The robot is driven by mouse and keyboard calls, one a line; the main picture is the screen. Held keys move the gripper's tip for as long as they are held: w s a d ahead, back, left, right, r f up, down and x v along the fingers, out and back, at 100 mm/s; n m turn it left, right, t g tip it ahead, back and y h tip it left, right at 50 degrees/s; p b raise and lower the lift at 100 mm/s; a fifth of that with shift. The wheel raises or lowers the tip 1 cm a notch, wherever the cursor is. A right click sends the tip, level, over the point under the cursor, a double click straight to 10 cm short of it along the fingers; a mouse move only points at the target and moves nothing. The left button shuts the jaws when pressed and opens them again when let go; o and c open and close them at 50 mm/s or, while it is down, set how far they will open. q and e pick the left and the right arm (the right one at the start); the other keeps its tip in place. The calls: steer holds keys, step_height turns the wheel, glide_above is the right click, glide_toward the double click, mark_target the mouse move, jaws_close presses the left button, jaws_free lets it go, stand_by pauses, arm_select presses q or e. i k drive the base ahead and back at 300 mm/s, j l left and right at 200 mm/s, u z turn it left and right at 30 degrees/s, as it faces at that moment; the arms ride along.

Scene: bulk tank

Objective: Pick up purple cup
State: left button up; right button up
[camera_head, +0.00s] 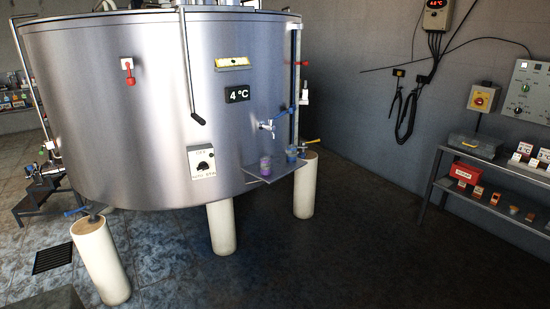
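A small purple cup (265,166) stands upright on a small metal shelf (281,172) fixed to the lower right side of the steel tank (130,90). A blue cup (291,154) stands on the same shelf to the right of the purple one. A tap (268,125) with a blue handle sticks out of the tank above the cups. Neither of my grippers is in view.
White cylindrical legs (221,228) hold up the tank. A shelf rack (496,172) with small boxes and a grey case stands along the right wall. A floor drain (52,258) lies at left. The dark floor between tank and rack is clear.

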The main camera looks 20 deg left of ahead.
mark_target(266, 166)
steer(key=i+j+u, duration=0.15)
steer(key=i+u, duration=0.3)
steer(key=i+l+u, duration=0.1)
steer(key=i+u, duration=0.4)
steer(key=i, duration=0.15)
